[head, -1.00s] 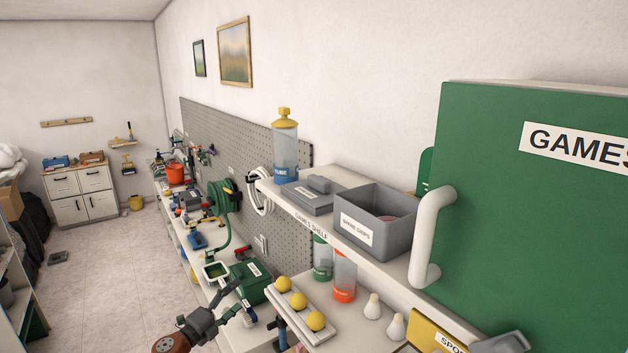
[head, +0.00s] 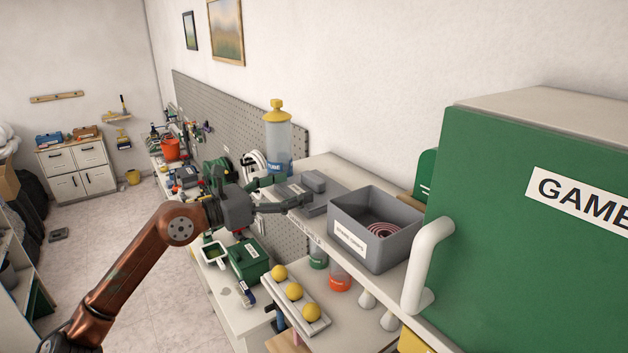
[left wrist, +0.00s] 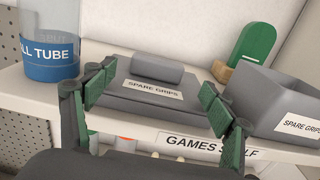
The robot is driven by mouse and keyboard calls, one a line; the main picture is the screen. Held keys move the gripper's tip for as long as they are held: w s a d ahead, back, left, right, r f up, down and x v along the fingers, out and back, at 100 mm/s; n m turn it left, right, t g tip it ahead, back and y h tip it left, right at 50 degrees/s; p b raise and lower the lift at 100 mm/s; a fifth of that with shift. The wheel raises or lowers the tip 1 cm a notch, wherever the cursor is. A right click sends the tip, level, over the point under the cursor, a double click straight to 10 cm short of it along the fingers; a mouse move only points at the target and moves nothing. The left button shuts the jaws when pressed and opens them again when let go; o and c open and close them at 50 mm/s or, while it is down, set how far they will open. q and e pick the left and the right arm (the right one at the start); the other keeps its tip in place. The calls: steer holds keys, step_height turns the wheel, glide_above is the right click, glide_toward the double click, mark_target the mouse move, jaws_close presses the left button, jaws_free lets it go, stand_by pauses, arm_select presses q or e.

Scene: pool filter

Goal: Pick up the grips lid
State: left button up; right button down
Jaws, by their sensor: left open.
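The grips lid (head: 322,190) is a flat grey slab with a raised block handle, lying on the white games shelf beside the grey grips box. In the left wrist view the lid (left wrist: 150,92) shows its "SPARE GRIPS" label facing me. My left gripper (head: 278,193) is open at the shelf's front edge. In the left wrist view its green-padded fingers (left wrist: 155,100) appear on either side of the lid, with nothing held between them. In the head view the gripper hides the lid's left part. My right gripper is not in view.
The open grey box (head: 377,252) with coiled grips stands right of the lid. A clear ball tube (head: 278,140) with a yellow cap stands left. A green games cabinet door (head: 520,230) with a white handle is at right. Yellow balls (head: 294,291) sit on a rack below.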

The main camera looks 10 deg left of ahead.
mark_target(308, 182)
arm_select(q)
steer(key=shift+w+d, duration=0.45)
steer(key=shift+d, duration=0.05)
steer(key=shift+w+d+p, duration=0.15)
steer(key=shift+w+p, duration=0.1)
steer(key=shift+p, duration=0.15)
steer(key=p+x, duration=0.2)
steer(key=x, duration=0.2)
steer(key=shift+w+f+p, duration=0.1)
steer(key=shift+w+p, duration=0.15)
steer(key=shift+p, duration=0.05)
steer(key=shift+w+d, duration=0.1)
steer(key=shift+d, duration=0.1)
steer(key=shift+a+f, duration=0.1)
steer(key=shift+a, duration=0.05)
steer(key=shift+c, duration=1.1)
steer(key=c, duration=1.3)
